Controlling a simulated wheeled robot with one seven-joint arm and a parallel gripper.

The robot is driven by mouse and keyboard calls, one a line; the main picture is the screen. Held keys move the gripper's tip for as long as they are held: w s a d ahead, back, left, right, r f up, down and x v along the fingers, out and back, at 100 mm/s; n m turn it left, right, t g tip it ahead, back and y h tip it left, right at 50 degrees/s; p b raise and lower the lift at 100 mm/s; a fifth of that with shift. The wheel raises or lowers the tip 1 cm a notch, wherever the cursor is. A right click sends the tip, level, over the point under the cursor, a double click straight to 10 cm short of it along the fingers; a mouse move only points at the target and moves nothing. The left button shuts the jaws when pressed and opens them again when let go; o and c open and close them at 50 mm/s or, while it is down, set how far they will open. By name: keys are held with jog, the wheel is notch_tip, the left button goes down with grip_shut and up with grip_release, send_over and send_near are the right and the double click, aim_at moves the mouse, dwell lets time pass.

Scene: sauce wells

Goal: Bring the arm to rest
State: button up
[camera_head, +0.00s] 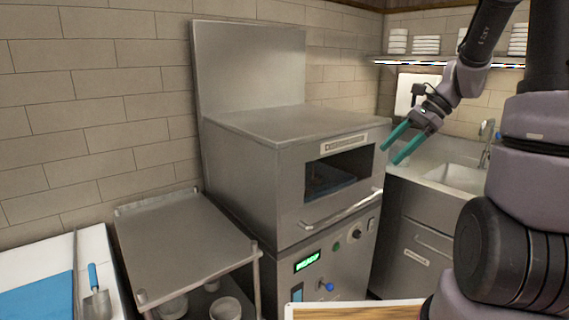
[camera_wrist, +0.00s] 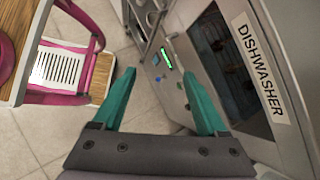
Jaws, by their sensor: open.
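My gripper (camera_head: 396,148) is open, with two teal fingers and nothing between them. In the head view it hangs in the air in front of the right side of the dishwasher hood, pointing down to the left. In the wrist view the fingers of my gripper (camera_wrist: 163,95) are spread apart, with floor and the dishwasher front beyond them. The dishwasher (camera_head: 270,175) is a steel box with a dark window, a front handle and a lit green display. Its labelled front also shows in the wrist view (camera_wrist: 235,110).
A steel side table (camera_head: 180,235) with containers below stands left of the dishwasher. A sink (camera_head: 460,178) is at the right under a shelf (camera_head: 470,60) of stacked white dishes. In the wrist view a pink chair (camera_wrist: 65,70) is at the left. Tiled floor (camera_wrist: 80,145) shows between.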

jog(key=s+a+r+n+t+h, duration=0.3)
jog(key=s+r+n+t+h, duration=0.2)
jog(key=s+r+n, duration=0.7)
jog(key=s+r+t, duration=0.1)
jog(key=s, duration=0.1)
jog(key=shift+s+a+h, duration=0.2)
jog(key=shift+s+h, duration=0.1)
jog(key=shift+s, duration=0.05)
